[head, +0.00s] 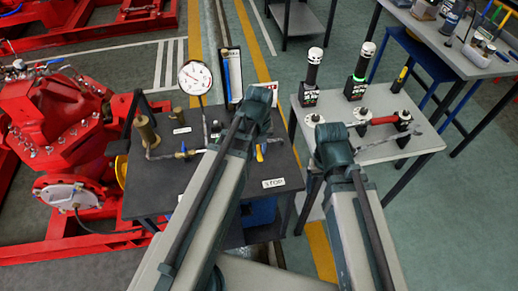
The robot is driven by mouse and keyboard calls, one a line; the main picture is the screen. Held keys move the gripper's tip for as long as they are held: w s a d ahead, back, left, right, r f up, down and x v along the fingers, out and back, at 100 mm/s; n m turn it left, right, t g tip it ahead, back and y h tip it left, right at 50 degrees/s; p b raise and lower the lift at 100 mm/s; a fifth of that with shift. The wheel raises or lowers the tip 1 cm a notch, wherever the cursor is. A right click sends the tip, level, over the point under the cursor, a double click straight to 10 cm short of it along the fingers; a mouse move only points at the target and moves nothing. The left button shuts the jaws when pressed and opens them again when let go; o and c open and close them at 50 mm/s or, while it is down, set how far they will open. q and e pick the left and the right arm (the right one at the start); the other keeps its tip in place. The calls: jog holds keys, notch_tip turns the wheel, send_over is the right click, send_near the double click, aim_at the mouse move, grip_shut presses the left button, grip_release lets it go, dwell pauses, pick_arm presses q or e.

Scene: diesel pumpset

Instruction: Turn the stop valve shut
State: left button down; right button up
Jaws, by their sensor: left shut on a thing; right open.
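The stop valve's yellow lever (259,153) shows on the dark bench, just right of my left forearm and above the STOP label (273,183). My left gripper (258,140) is down at this lever and shut on it, mostly covered by my own wrist and forearm. The valve body is hidden behind the arm, so how far the lever is turned cannot be told. My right gripper (335,158) is open and empty near the left edge of the light table, largely hidden by its wrist.
A round gauge (195,77) and a clipboard (231,75) stand at the back of the dark bench (150,203). A light table (425,140) at right bears two black hand units (356,85) and a red-handled tool (383,120). A red pumpset (60,125) stands at left.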

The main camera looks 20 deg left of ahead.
aim_at(259, 153)
dwell(0.4)
pick_arm(q)
jog(key=c, duration=0.8)
grip_release()
jog(key=shift+a, duration=0.1)
jog(key=shift+o, duration=0.2)
notch_tip(259, 153, up, 14)
jog(key=p, duration=1.4)
jog(key=shift+f, duration=0.15)
